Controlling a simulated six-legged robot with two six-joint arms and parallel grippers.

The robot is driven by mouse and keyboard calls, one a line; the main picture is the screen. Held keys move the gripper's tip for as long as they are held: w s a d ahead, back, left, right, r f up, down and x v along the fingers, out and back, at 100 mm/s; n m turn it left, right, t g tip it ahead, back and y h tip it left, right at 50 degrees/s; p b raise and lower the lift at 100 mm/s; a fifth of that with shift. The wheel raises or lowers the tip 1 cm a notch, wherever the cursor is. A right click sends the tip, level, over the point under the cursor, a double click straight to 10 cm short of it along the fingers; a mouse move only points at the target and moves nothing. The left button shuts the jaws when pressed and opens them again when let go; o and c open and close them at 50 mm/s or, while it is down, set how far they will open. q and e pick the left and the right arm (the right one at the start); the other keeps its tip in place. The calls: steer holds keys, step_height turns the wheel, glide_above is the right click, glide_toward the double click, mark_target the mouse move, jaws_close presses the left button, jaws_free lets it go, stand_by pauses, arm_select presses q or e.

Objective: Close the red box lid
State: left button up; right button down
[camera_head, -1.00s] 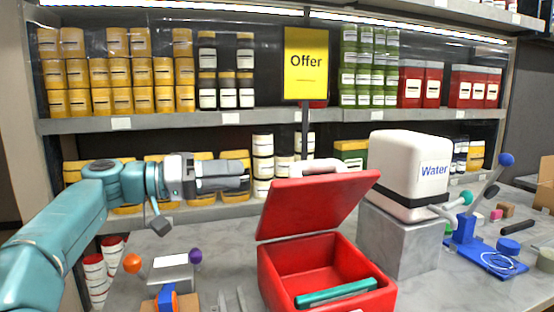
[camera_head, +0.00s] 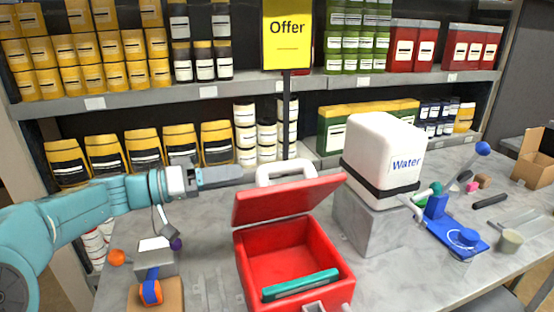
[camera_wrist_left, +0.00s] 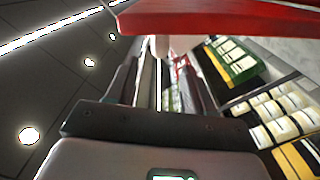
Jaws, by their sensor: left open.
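The red box (camera_head: 330,255) stands on the grey table with a teal-green item (camera_head: 300,285) inside. Its red lid (camera_head: 285,202) is open, raised at a slant over the back of the box. My left gripper (camera_head: 248,180) reaches in from the left, its tips by the upper left edge of the lid. Contact with the lid cannot be told. In the left wrist view the gripper (camera_wrist_left: 155,80) is open with nothing between its fingers, and the red lid (camera_wrist_left: 230,18) crosses the top, close to the fingers. My right gripper is not in view.
A white handle (camera_head: 285,168) shows behind the lid. A white Water container (camera_head: 385,150) sits on a grey block (camera_head: 365,220) right of the box. An orange-and-blue item (camera_head: 151,288) is at front left. Shelves of jars and the Offer sign (camera_head: 287,40) stand behind.

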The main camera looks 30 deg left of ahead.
mark_target(265, 170)
arm_select(q)
steer(key=p+x, duration=0.2)
steer(key=x, duration=0.7)
steer(key=shift+w+d, duration=0.25)
steer(key=shift+w, duration=0.05)
jaws_close()
